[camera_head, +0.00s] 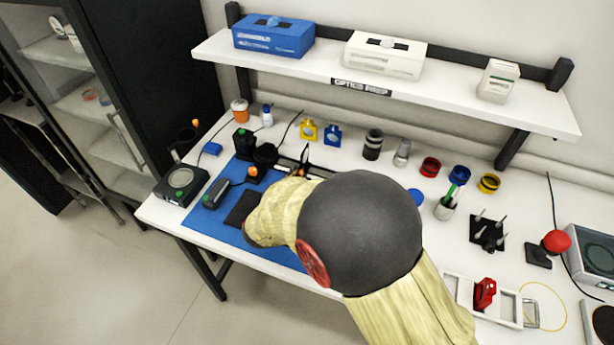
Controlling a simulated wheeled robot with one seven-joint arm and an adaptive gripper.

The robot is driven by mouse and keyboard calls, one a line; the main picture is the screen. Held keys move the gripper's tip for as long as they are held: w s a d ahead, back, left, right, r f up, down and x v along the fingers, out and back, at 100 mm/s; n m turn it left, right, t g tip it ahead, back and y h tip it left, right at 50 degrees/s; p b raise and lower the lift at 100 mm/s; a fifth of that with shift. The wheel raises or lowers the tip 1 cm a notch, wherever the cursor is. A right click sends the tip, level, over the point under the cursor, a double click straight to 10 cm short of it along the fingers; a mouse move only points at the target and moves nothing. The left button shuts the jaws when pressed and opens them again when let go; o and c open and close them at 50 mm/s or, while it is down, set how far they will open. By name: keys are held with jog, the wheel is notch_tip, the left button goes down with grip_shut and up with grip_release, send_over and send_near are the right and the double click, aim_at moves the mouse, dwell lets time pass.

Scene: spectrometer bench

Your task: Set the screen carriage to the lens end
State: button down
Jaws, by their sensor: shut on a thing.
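My yellow-sleeved arm (272,213) with its large dark joint (360,232) reaches across the bench and covers its middle. My gripper is hidden behind the arm, so its fingers and anything between them do not show. A dark rail-like piece (290,163) shows just behind the arm, with a dark upright part and a small orange part (301,172) on it. Its right portion is covered by the arm. I cannot tell whether this is the screen carriage. A dark round piece (265,154), possibly a lens, stands near its left end beside a black device (243,143).
A blue mat (221,232) lies at the left front, bearing a grey device (214,193). Yellow (308,131) and blue (333,135) holders stand behind. A white frame with a red block (485,294) lies right. A shelf (450,92) overhangs the back.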

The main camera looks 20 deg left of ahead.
jog(key=a+p, duration=0.1)
jog(key=a, duration=0.1)
jog(key=a+p, duration=0.1)
jog(key=a, duration=0.2)
jog(key=a+p, duration=0.1)
jog(key=a, duration=0.1)
jog(key=shift+w+a, duration=0.15)
jog(key=shift+w, duration=0.2)
jog(key=c, duration=1.8)
grip_release()
jog(key=shift+o, duration=0.2)
jog(key=v, duration=1.2)
